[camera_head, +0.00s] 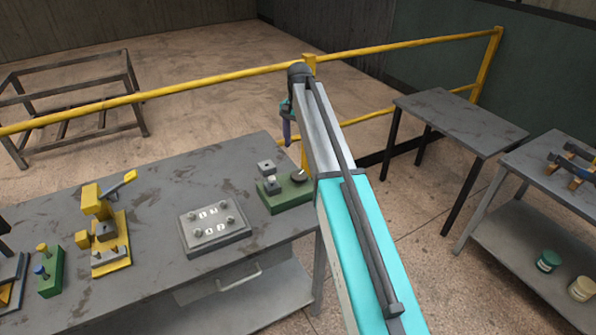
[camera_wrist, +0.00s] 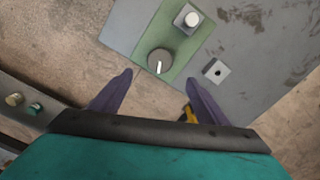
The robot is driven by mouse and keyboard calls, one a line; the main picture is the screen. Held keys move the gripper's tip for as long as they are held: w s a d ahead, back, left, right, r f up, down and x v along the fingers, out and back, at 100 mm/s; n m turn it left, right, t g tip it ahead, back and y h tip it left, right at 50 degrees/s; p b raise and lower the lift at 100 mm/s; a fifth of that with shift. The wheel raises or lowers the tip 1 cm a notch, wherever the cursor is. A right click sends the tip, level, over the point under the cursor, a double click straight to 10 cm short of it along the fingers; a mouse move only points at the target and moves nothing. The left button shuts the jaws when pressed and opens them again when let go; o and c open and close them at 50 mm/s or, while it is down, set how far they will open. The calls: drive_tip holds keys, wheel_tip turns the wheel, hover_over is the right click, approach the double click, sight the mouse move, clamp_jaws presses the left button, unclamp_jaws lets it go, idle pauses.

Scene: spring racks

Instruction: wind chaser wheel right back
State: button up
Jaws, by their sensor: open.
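A green base (camera_head: 287,193) stands at the far right corner of the grey workbench; it also shows in the wrist view (camera_wrist: 178,42). A dark round knob (camera_head: 299,177) sits on it, and in the wrist view the knob (camera_wrist: 159,60) has a white mark. I cannot tell for certain whether this is the chaser wheel. A pale block (camera_wrist: 189,18) is on the same base. My gripper (camera_wrist: 158,78) is open and empty, its purple fingers apart. In the wrist view the knob lies just ahead of the gap between the fingertips, apart from them.
A small grey block with a dark hole (camera_wrist: 215,70) lies beside the green base. A grey plate with several knobs (camera_head: 214,227) and a yellow fixture (camera_head: 112,255) stand further left. A yellow rail (camera_head: 215,78) runs behind the bench. A side table (camera_head: 455,117) stands right.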

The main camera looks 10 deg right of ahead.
sight(299, 175)
drive_tip(key=shift+f+p, duration=2.25)
drive_tip(key=shift+f, duration=3.9)
drive_tip(key=c, duration=1)
drive_tip(key=shift+c, duration=0.2)
